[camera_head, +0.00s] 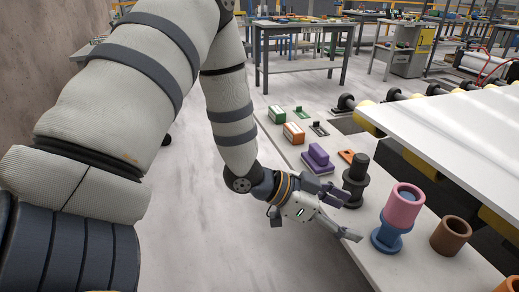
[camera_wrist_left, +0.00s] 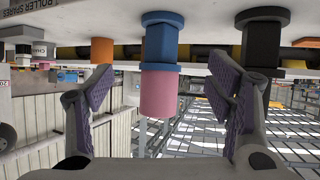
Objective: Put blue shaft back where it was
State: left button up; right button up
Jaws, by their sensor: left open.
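The blue shaft (camera_head: 386,242) stands upright on the light slab, its wide base on the surface. A pink sleeve (camera_head: 404,206) sits around its upper part, and blue shows inside the sleeve's top opening. My left gripper (camera_head: 343,213) is open and empty, to the left of the blue shaft, with its fingers pointing toward it. The left wrist view appears upside down. There the blue shaft (camera_wrist_left: 162,42) and the pink sleeve (camera_wrist_left: 160,95) show between the spread fingers (camera_wrist_left: 165,88). My right gripper is not in view.
A black shaft (camera_head: 355,178) stands close behind the left gripper. A brown ring (camera_head: 450,236) stands right of the blue shaft. Purple (camera_head: 318,158), orange (camera_head: 293,133) and green blocks line the slab (camera_head: 378,275) farther back. A white panel (camera_head: 460,125) lies at the right.

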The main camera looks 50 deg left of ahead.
pick_arm(q)
jog(key=s+d+f+n+g+y, duration=0.1)
jog(key=s+f+n+g+y, duration=0.35)
jog(key=s+f, duration=0.95)
jog(key=s+f+n+g+y, duration=0.1)
jog(key=s+f+g, duration=0.2)
jog(key=s, duration=0.7)
jog(key=s+a+f+n+g+y, duration=0.1)
jog(key=s+f+g, duration=0.3)
jog(key=s, duration=0.7)
jog(key=shift+a+f+n+y, duration=0.3)
jog(key=shift+n+y, duration=0.25)
jog(key=shift+y, duration=0.2)
